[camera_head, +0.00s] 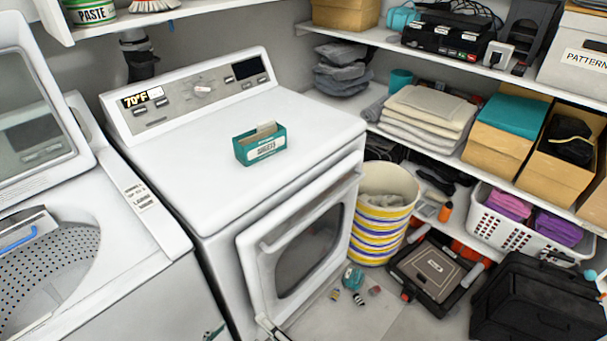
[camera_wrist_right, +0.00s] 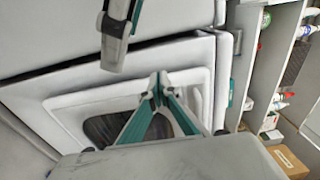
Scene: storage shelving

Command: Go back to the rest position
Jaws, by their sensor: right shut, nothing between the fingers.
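My right gripper (camera_wrist_right: 158,84) shows in the right wrist view. Its teal-edged fingers meet at the tips, shut with nothing between them, in front of the white dryer door (camera_wrist_right: 72,108). In the head view only a small dark tip, probably of this gripper (camera_head: 213,333), shows at the bottom edge, left of the dryer door (camera_head: 268,250). A pale bar with a dark end (camera_wrist_right: 117,45) hangs at the top of the wrist view; I cannot tell what it is. I cannot make out my left gripper in either view.
A teal box (camera_head: 260,150) sits on the dryer top (camera_head: 190,150). The washer (camera_head: 155,255) is at left. A striped bin (camera_head: 383,225), black case (camera_head: 535,305) and small floor items (camera_head: 352,277) are at right. Bare floor (camera_head: 395,322) shows between them. Loaded shelves (camera_head: 440,60) line the wall.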

